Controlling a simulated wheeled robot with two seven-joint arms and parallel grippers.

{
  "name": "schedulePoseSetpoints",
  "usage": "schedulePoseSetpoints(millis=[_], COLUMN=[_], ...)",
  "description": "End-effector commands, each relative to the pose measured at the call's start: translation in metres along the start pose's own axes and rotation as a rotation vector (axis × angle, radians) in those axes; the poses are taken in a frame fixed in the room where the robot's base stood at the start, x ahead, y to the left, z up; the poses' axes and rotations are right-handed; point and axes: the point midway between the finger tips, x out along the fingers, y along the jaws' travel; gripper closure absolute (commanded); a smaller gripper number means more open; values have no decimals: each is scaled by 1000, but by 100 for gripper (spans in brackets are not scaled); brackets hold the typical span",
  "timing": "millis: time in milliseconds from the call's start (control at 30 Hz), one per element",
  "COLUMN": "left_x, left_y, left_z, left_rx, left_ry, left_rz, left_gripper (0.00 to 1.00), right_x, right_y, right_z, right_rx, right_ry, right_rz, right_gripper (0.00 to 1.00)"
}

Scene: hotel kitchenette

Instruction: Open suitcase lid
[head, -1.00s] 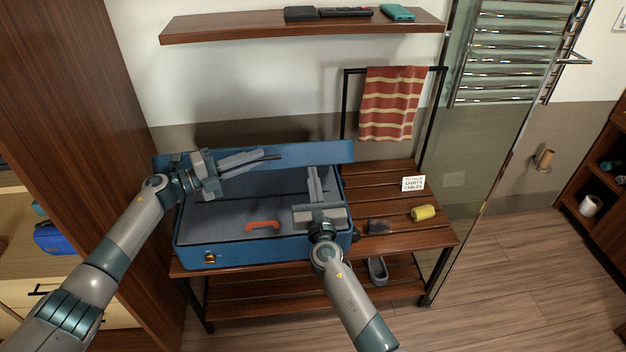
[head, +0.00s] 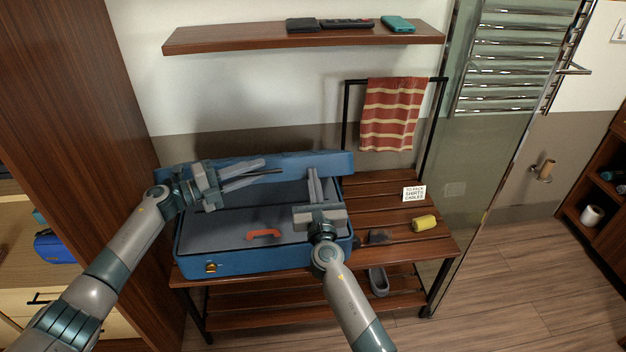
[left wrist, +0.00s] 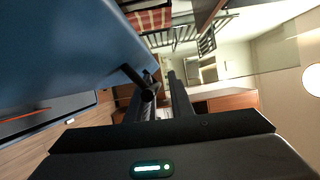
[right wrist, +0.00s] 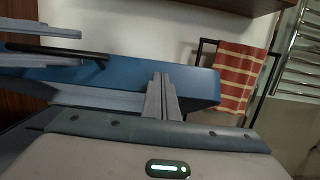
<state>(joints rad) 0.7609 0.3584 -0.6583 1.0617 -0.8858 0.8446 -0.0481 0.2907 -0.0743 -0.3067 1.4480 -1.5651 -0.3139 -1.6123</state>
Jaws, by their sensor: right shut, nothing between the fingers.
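The blue suitcase (head: 285,260) lies on a slatted wooden bench. My right gripper (head: 312,180) is shut and empty, pointing toward the lid from the front right.
A striped towel (head: 390,115) hangs behind. A wall shelf (head: 300,37) is above, a wooden cabinet (head: 75,80) left and a glass panel right.

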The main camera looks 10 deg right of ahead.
Motion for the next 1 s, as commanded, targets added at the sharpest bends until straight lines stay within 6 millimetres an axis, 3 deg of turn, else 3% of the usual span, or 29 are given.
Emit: schedulePoseSetpoints(millis=[567,767,1000], left_x=[-3,-21,-62], left_y=[-6,-6,-5], left_z=[2,3,3], left_rx=[5,6,6], left_ry=[-2,-3,-5], left_rz=[-9,-7,-6], left_gripper=[83,83,83], right_x=[-3,-3,-3], right_y=[-1,-1,-2], right_z=[-8,-9,-10], right_rx=[-2,-2,-2], right_ry=[13,15,15], right_rz=[0,-1,-3], right_gripper=[100,100,100])
